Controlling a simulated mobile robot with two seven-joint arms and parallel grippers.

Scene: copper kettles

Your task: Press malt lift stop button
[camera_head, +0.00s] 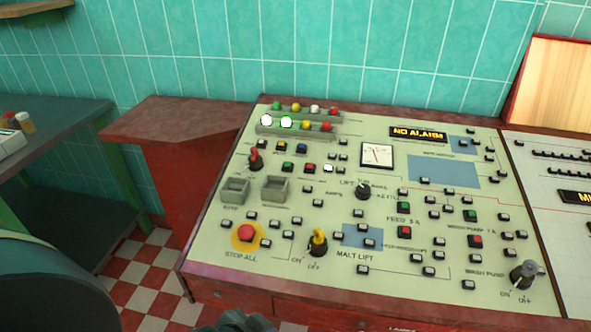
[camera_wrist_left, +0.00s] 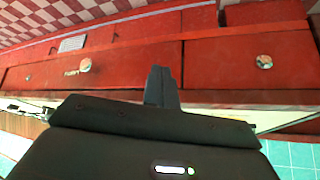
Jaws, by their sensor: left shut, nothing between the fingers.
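The slanted pale green control panel (camera_head: 290,200) fills the middle of the head view. The label MALT LIFT (camera_head: 355,254) is near its lower middle, with a yellow-handled switch (camera_head: 318,240) to its left. A red button (camera_head: 404,232) sits to the upper right of the label, with a green button (camera_head: 404,208) above it; I cannot tell which button is the malt lift stop. My left gripper (camera_wrist_left: 160,82) is shut and empty in the wrist view, before the red desk front. A dark part, likely this gripper, shows at the head view's bottom edge, below the panel. My right gripper is not in view.
A red stop-all button (camera_head: 246,232) on a yellow disc is at the panel's lower left. A second pale panel (camera_head: 560,215) adjoins on the right. The wrist view shows red drawer fronts (camera_wrist_left: 225,65) with round knobs.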

